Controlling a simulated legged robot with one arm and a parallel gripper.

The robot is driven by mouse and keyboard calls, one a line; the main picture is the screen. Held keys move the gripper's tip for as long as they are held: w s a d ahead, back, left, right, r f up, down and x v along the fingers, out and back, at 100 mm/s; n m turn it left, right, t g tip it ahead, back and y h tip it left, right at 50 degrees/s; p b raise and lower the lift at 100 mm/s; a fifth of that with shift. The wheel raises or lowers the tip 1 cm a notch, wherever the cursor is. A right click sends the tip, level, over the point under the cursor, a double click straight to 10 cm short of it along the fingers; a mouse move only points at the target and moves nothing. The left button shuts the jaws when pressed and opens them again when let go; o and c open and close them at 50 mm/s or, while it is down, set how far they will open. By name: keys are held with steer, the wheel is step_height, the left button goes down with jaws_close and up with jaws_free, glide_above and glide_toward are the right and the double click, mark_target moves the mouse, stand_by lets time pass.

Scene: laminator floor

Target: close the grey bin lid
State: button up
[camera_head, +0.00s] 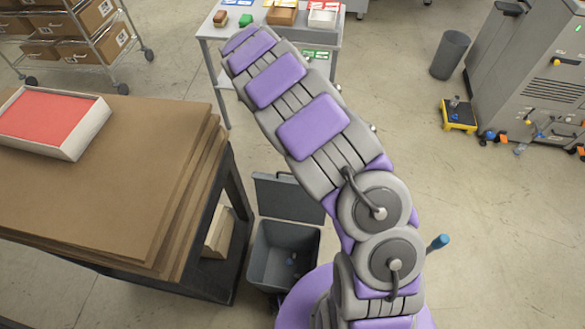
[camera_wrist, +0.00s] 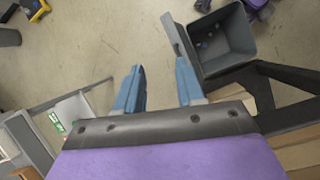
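The grey bin (camera_head: 262,272) stands on the floor beside the dark-framed table. Its lid (camera_head: 287,197) is open, standing up from the rim on the far side. In the wrist view the open bin (camera_wrist: 238,42) is at the upper right, with small bits inside. The lid (camera_wrist: 178,38) shows there as a narrow slanted panel along the bin's left side. My gripper (camera_wrist: 160,80) is open and empty, its two blue fingers apart. The right finger appears close to the lid's lower end; I cannot tell whether they touch. The head view hides the gripper behind my arm.
A table (camera_head: 110,185) with stacked brown boards and a tray of red sheets (camera_head: 45,115) stands left of the bin. A grey worktable (camera_head: 207,30) is at the back, a machine (camera_head: 535,75) at the right. Open floor lies right of my arm.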

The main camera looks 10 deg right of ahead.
steer(key=w+a+f+n, duration=0.3)
steer(key=a+f, duration=0.5)
steer(key=a, duration=0.2)
steer(key=b, duration=0.2)
glide_above(289, 173)
steer(key=w+a, duration=0.1)
steer(key=a, duration=0.3)
step_height(289, 173, down, 10)
steer(key=shift+d+f, duration=0.1)
steer(key=x, duration=0.2)
steer(key=d+x, duration=0.1)
steer(key=x, duration=0.2)
steer(key=b+x, duration=0.1)
steer(key=x, duration=0.1)
steer(key=shift+w+d, duration=0.15)
steer(key=shift+d, duration=0.2)
steer(key=shift+a, duration=0.8)
steer(key=shift+d, duration=0.7)
steer(key=c, duration=0.6)
jaws_close()
steer(key=shift+a, duration=0.2)
